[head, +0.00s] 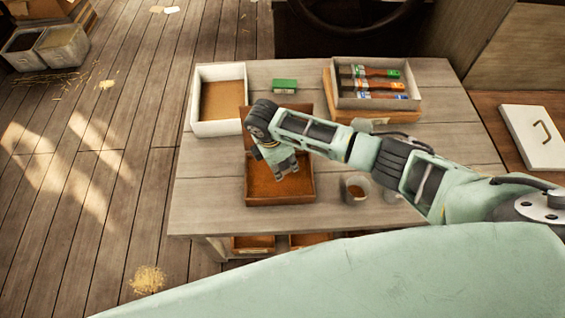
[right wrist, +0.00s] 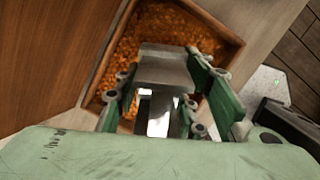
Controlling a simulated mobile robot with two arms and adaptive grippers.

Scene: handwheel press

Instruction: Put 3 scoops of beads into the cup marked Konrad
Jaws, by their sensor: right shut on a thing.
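My right gripper (head: 285,172) is over the wooden box of orange beads (head: 252,190) on the table. In the right wrist view the gripper (right wrist: 160,112) is shut on a grey metal piece (right wrist: 165,68), apparently the scoop, above the beads. Its contents cannot be made out. A round cup (head: 347,187) stands just right of the bead box. A second light object (head: 391,192) beside it is partly hidden by my right arm. No name can be read on either. My left gripper is not in view.
A white tray (head: 197,115) stands at the table's back left, and a green block (head: 285,86) lies near the back edge. A box of brushes (head: 336,98) stands at the back right. The table's (head: 210,200) front left is clear. A white lidded thing (head: 530,150) is at right.

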